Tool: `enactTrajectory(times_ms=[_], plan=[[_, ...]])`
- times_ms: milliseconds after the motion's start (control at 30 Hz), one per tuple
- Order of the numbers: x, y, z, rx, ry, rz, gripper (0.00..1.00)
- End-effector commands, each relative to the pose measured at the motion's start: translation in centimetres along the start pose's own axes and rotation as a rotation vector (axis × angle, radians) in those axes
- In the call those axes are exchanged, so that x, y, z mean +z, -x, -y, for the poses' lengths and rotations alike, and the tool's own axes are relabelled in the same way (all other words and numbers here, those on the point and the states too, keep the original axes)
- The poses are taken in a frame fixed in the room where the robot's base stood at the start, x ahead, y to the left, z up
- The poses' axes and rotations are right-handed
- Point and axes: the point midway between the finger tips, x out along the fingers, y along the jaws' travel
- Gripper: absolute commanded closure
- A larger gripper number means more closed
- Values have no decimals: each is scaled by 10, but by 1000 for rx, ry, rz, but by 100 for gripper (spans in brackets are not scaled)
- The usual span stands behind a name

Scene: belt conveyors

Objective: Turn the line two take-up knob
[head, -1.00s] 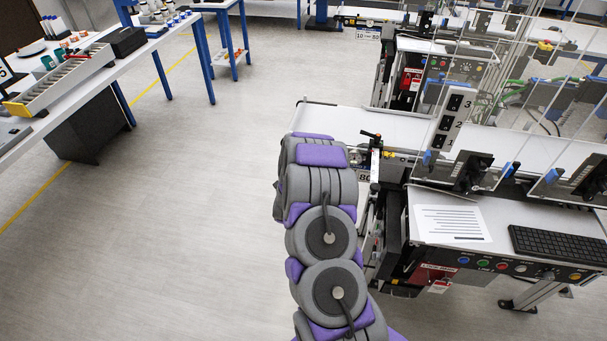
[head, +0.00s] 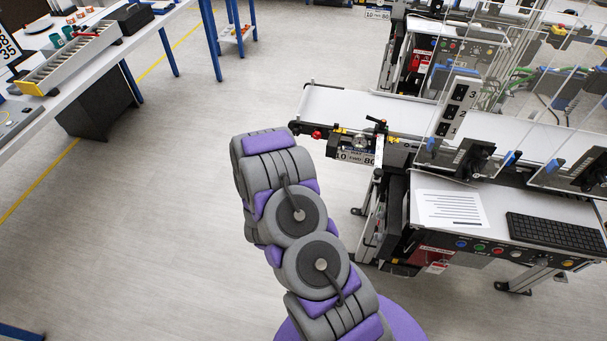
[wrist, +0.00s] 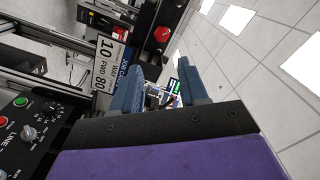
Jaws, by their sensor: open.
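A red knob (head: 317,134) sits near the left end of the near conveyor's side in the head view; it looks like the take-up knob. In the wrist view a red knob (wrist: 162,34) on a dark mount shows at top centre, past the fingertips and apart from them. A white label (wrist: 106,62) reading 10 FWD 80 is left of it. My gripper (wrist: 160,90) is open, its two blue-grey fingers apart with nothing gripped. In the head view my arm hides the gripper.
The conveyor belt (head: 365,108) runs right behind clear guards. A control panel (wrist: 30,125) marked LINE 2 fills the wrist view's lower left. A desk with a keyboard (head: 555,236) and paper (head: 450,209) stands at right. Open floor (head: 150,230) lies left, beyond it a blue-legged table.

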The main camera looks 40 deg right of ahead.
Motion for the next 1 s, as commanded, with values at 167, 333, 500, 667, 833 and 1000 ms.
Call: enactTrajectory(times_ms=[167, 333, 500, 667, 833, 1000], plan=[[-1, 15, 1, 0, 3, 2, 56], [-1, 19, 1, -1, 1, -1, 56], [-1, 19, 0, -1, 0, -1, 56], [-1, 19, 0, 0, 0, -1, 56], [0, 18, 0, 0, 0, -1, 56], [7, 16, 4, 45, -9, 27, 56]])
